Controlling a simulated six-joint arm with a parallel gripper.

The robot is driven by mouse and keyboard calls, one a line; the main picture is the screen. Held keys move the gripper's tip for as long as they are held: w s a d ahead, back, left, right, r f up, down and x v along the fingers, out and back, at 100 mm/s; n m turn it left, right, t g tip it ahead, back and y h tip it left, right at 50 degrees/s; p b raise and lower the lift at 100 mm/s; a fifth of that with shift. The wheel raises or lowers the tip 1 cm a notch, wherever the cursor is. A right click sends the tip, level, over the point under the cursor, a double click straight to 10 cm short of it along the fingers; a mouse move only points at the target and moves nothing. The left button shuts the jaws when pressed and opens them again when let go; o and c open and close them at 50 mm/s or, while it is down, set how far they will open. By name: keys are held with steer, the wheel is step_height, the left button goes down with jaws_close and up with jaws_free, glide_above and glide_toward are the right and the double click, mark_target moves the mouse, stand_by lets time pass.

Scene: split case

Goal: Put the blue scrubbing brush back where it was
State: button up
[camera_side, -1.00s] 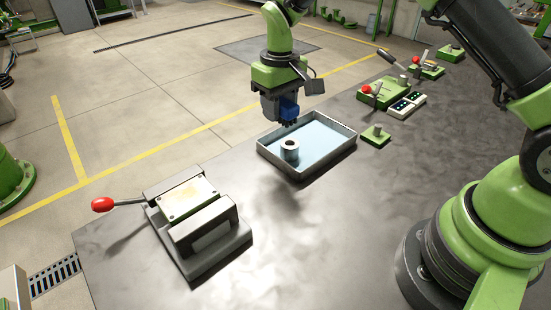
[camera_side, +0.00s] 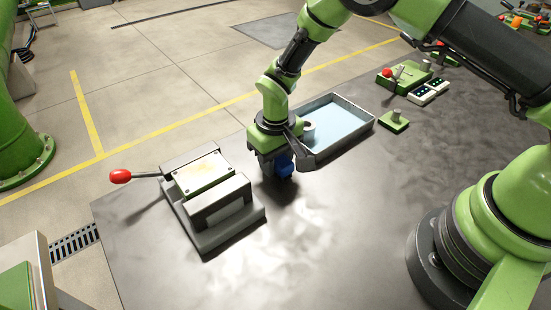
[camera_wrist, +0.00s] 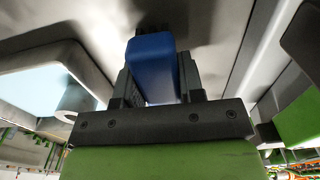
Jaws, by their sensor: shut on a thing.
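The blue scrubbing brush (camera_side: 285,166) is between the fingers of my gripper (camera_side: 276,168), which is shut on it. In the side view it is low over the metal table, between the vise and the tray; whether it touches the table I cannot tell. The wrist view shows the blue brush (camera_wrist: 152,68) gripped between the two dark fingers, with a dark shadow on the table beyond it.
A grey tray (camera_side: 368,117) with a pale blue floor stands behind and right of my gripper, with a metal ring (camera_side: 308,132) in it, partly hidden. The front table is clear.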

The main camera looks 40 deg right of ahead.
steer(key=shift+f, duration=0.2)
steer(key=o, duration=0.9)
step_height(320, 180, up, 12)
steer(key=shift+r, duration=0.2)
steer(key=s+d+r+m+t+y, duration=0.1)
steer(key=s+d+r+t, duration=0.15)
steer(key=r, duration=0.75)
steer(key=s+d+r+m+t, duration=0.1)
steer(key=s+r, duration=0.1)
steer(key=s, duration=0.4)
steer(key=s+d+r+m+t, duration=0.1)
steer(key=s+d+r+t, duration=0.1)
steer(key=s, duration=0.4)
steer(key=s+d+r+m+t+y, duration=0.1)
steer(key=s+d+r, duration=0.1)
steer(key=s+r, duration=0.2)
steer(key=shift+s+d+r+t, duration=0.1)
steer(key=shift+s+t, duration=0.1)
steer(key=shift+s, duration=0.35)
steer(key=shift+s+d+r+t, duration=0.1)
steer(key=shift+s+t, duration=0.05)
steer(key=shift+s, duration=0.4)
